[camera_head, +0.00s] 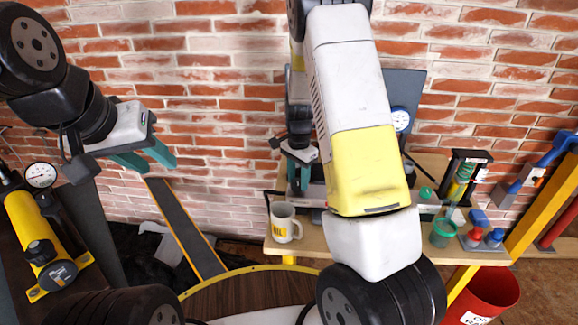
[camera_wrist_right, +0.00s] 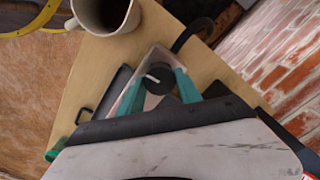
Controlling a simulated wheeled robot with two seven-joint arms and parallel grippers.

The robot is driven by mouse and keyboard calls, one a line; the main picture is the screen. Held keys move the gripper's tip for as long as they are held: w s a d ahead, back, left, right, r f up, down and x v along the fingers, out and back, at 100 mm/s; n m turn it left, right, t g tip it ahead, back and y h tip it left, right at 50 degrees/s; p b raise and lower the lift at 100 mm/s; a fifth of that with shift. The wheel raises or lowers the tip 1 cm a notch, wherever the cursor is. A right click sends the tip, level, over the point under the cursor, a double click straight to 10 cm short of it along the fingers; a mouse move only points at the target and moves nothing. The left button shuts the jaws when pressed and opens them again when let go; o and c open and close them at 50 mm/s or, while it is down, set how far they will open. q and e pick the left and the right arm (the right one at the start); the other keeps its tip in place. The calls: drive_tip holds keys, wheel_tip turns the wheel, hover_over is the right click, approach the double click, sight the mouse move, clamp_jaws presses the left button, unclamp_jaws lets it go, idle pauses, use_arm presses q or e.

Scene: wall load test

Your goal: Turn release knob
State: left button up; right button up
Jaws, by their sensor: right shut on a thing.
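The release knob (camera_wrist_right: 158,79) is round and black with a pale line on its top, in the right wrist view. It sits on a grey metal device (camera_wrist_right: 128,98) on the wooden bench. My right gripper (camera_wrist_right: 161,82) has its teal fingers on both sides of the knob and is shut on it. In the head view my right gripper (camera_head: 300,184) points down at the device behind my large arm link, and the knob is hidden there. My left gripper (camera_head: 148,160) hangs in the air at the left, teal fingers apart and empty.
A white mug (camera_head: 285,222) stands on the bench (camera_head: 310,240), close to the right gripper. A dial gauge (camera_head: 400,119), a green cup (camera_head: 441,235) and red and blue pieces (camera_head: 475,236) are further right. A red bucket (camera_head: 488,296) stands below. A yellow cylinder (camera_head: 40,240) is at far left.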

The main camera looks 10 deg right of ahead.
sight(298, 181)
drive_tip(key=n, duration=1.3)
drive_tip(key=shift+n, duration=2.1)
drive_tip(key=o, duration=1.4)
drive_tip(key=shift+c, duration=0.2)
drive_tip(key=shift+r, duration=3.95)
